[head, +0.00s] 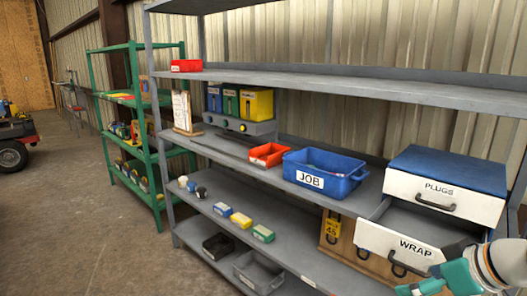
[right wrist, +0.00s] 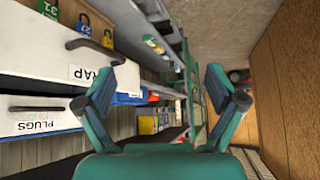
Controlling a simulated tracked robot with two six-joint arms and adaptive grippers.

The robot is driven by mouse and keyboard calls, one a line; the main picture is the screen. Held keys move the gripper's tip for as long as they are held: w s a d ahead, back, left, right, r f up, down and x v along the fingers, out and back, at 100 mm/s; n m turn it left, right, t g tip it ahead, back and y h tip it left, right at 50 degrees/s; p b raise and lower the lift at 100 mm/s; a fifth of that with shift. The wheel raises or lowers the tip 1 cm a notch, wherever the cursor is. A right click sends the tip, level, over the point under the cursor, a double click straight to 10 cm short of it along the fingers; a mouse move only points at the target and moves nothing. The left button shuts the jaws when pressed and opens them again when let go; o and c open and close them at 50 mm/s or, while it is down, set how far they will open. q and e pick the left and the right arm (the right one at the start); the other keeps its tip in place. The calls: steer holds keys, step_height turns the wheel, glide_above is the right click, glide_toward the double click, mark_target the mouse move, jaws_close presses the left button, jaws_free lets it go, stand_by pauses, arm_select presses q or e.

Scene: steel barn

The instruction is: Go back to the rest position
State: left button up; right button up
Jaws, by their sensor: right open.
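My right gripper (head: 420,288) shows at the lower right of the head view, in front of the drawer labelled WRAP (head: 385,241). In the right wrist view its two teal fingers (right wrist: 160,84) are spread apart with nothing between them. The WRAP drawer is pulled out, and its grey inside shows. Its dark handle (right wrist: 95,44) is left of the fingers in the wrist view; whether a finger touches it I cannot tell. The PLUGS drawer (head: 440,197) above it is shut. My left gripper is not in view.
A grey steel shelf (head: 330,85) runs along the wall, with a blue JOB bin (head: 320,182) and a red bin (head: 268,154) on it. A wooden cabinet with a yellow 45 tag (head: 332,228) is below. The floor (head: 90,240) at left is clear.

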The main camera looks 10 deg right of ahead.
steer(key=a+f+n+g+y, duration=0.1)
steer(key=a+f+g, duration=0.3)
steer(key=f, duration=0.9)
steer(key=a+f+g+y, duration=0.1)
steer(key=a+f+g, duration=0.2)
steer(key=a+f, duration=0.65)
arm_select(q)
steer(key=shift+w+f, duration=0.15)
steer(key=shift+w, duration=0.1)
arm_select(e)
steer(key=s+a+f+m, duration=0.2)
steer(key=s+f, duration=0.2)
steer(key=f, duration=0.4)
steer(key=s+a+f+m, duration=0.2)
steer(key=s+f, duration=0.2)
steer(key=f, duration=0.3)
steer(key=s+a+f+m+h, duration=0.1)
steer(key=s+a+f+m, duration=0.1)
steer(key=f, duration=0.6)
steer(key=s+a, duration=0.1)
steer(key=s, duration=0.1)
steer(key=shift+s+f+m, duration=0.3)
steer(key=shift+f+m, duration=0.05)
steer(key=shift+m, duration=0.05)
steer(key=shift+c, duration=0.4)
